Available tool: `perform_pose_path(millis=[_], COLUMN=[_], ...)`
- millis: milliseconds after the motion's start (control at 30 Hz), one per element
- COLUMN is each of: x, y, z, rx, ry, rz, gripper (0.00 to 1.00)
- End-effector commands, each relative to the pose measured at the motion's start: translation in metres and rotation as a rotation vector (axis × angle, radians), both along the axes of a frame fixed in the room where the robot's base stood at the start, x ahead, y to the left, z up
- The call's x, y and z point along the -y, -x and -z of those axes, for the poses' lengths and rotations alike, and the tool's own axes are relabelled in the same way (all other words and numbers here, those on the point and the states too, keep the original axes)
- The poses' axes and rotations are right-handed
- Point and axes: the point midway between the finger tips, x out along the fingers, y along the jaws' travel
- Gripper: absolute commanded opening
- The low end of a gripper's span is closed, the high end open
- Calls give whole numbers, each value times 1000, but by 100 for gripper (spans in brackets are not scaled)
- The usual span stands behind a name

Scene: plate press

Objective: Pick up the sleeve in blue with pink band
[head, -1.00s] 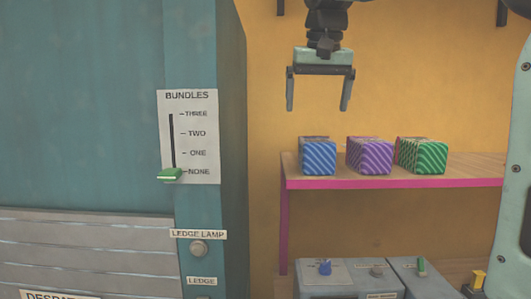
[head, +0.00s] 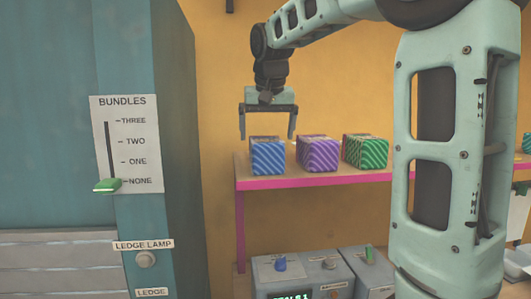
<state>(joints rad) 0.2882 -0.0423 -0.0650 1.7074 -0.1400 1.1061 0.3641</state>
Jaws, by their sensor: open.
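A blue sleeve (head: 268,159) with pale diagonal stripes stands at the left end of the shelf in the head view. Whether it has a pink band cannot be made out. My gripper (head: 267,137) is open and points down just above and around this blue sleeve. Its left finger shows near the sleeve's top left edge and its right finger near the top right edge. No grip on the sleeve shows. A purple sleeve (head: 319,157) and a green sleeve (head: 366,154) stand in a row to its right.
The shelf (head: 300,179) has a pink front edge. A teal cabinet (head: 60,50) with a BUNDLES slider (head: 107,185) at NONE stands left. Control boxes (head: 300,270) with knobs sit below the shelf. My arm covers much of the right.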

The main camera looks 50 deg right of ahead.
Motion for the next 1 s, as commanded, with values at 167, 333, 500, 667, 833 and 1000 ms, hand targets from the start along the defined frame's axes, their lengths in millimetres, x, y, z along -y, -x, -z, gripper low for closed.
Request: perform_pose_path(millis=[167, 333, 500, 667, 833, 1000], x=[4, 10, 12, 12, 12, 12], y=[-5, -14, -17, -17, -17, -17], z=[15, 38, 49, 49, 49, 51], rx=[-6, -5, -1, 0, 0, 0], ry=[-2, -2, -1, 0, 0, 0], rz=[1, 1, 0, 0, 0, -1], gripper=[98, 98, 98, 98, 98, 98])
